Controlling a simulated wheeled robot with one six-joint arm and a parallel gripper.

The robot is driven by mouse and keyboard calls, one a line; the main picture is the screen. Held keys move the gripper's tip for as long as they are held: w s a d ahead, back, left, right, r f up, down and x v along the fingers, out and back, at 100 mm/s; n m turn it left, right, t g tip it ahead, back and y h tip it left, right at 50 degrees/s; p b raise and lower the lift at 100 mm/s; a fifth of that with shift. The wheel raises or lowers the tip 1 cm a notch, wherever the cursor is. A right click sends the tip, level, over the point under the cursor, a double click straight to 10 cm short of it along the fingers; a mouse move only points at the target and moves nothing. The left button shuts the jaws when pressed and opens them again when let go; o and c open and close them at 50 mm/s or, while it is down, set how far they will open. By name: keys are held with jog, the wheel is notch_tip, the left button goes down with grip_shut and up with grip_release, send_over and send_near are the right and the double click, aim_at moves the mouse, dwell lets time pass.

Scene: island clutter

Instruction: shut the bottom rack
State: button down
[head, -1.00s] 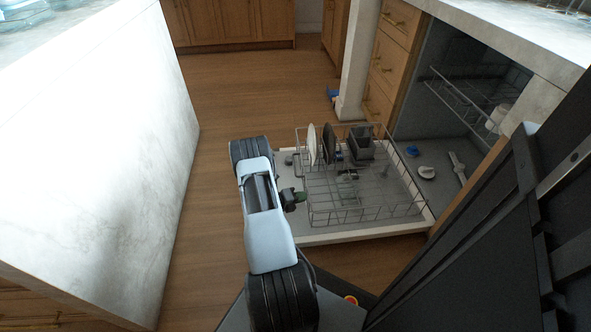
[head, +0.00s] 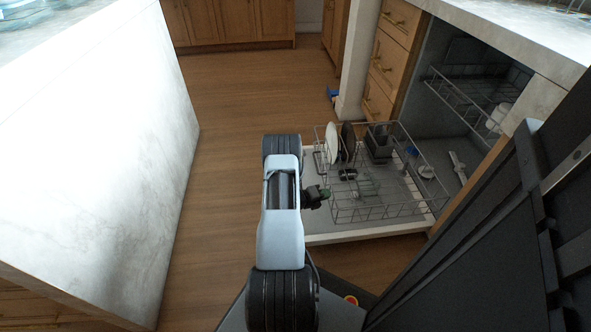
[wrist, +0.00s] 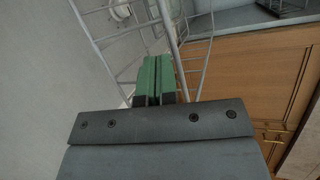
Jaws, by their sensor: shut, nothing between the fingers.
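The bottom rack (head: 385,212) is a grey wire basket pulled out over the lowered dishwasher door (head: 345,236). It holds a white plate (head: 333,143), a dark plate (head: 348,142) and a dark cutlery basket (head: 379,142). My gripper (head: 325,193) is at the rack's left, outer end. In the wrist view its green fingertips (wrist: 155,78) are shut together, close against the rack's wires (wrist: 177,52). Whether they touch the wires is hard to tell.
The upper rack (head: 465,105) sits inside the dishwasher, with white dishes at its right. A white spoon-like item (head: 457,167) lies near the dishwasher opening. The marble island (head: 110,150) stands at left. Wood floor (head: 225,120) is clear between.

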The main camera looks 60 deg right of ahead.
jog(key=shift+s+d, duration=0.2)
jog(key=shift+s, duration=0.1)
jog(key=shift+s+d+b, duration=0.4)
jog(key=shift+s+d, duration=0.75)
jog(key=shift+s, duration=0.5)
jog(key=shift+s+d+b, duration=0.4)
jog(key=shift+s+d, duration=0.8)
jog(key=shift+s, duration=0.4)
jog(key=shift+s+d+b, duration=0.4)
jog(key=shift+s+d, duration=0.75)
jog(key=shift+s, duration=0.5)
jog(key=shift+s+d+b, duration=0.4)
jog(key=shift+s+d, duration=0.35)
jog(key=shift+s, duration=0.3)
jog(key=shift+s+d+b, duration=0.45)
jog(key=shift+s+d, duration=0.3)
jog(key=shift+s, duration=0.3)
jog(key=shift+s+d+b, duration=0.4)
jog(key=shift+s+d, duration=0.35)
jog(key=shift+s, duration=0.3)
jog(key=shift+s+d, duration=0.65)
jog(key=shift+s, duration=0.2)
jog(key=shift+s+d, duration=0.6)
jog(key=shift+s, duration=0.25)
